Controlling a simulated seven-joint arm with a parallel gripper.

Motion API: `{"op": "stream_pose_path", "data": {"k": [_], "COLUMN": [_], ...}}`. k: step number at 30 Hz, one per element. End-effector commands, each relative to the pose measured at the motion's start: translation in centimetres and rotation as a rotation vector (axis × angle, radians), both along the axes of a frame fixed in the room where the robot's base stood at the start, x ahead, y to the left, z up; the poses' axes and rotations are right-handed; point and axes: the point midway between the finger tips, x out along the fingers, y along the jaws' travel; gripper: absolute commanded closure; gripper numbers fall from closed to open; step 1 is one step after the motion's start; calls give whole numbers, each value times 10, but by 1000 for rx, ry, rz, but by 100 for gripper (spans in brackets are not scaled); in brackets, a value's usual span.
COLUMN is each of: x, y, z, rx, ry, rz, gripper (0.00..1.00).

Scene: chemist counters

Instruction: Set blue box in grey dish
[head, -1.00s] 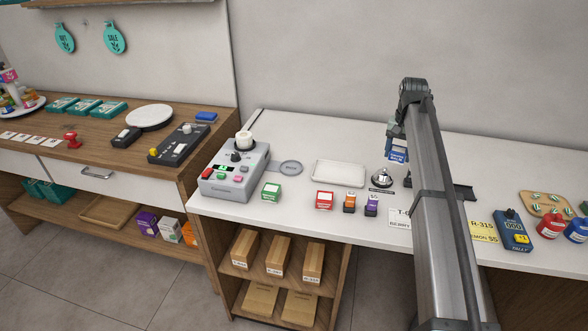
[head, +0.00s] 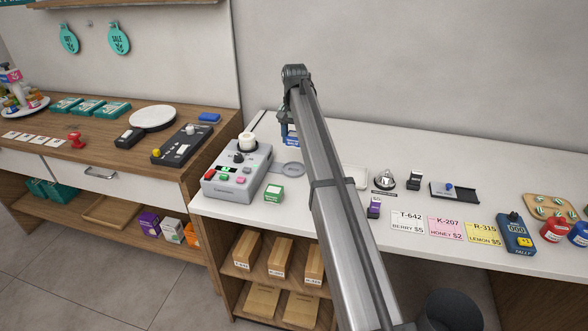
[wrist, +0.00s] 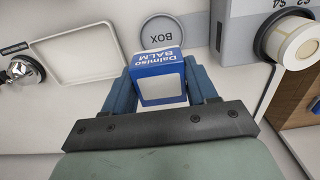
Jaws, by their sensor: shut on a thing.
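The blue box (wrist: 160,82), printed "Dalmiso BALM", is between the two fingers of my gripper (wrist: 160,90), which is shut on it. In the head view the box (head: 291,141) shows partly behind my arm, held above the counter. The grey dish (head: 291,169) is a small round disc on the white counter, just right of the grey machine. In the wrist view the dish (wrist: 164,36), marked "BOX", lies just beyond the held box, whose far edge overlaps it in the picture. The box's height above the dish is hard to tell.
The grey machine (head: 238,173) stands left of the dish, with a green box (head: 273,194) in front. A white rectangular tray (wrist: 75,48) lies on the dish's other side, mostly behind my arm in the head view. A bell (head: 384,181) stands farther right.

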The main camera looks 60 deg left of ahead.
Motion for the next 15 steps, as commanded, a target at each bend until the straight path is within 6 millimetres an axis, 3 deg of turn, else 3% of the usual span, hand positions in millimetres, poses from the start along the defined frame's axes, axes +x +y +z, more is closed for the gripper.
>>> {"op": "stream_pose_path", "data": {"k": [15], "x": [-2], "y": [1], "z": [-62], "rx": [0], "ry": [0], "rz": [2], "gripper": [74]}}
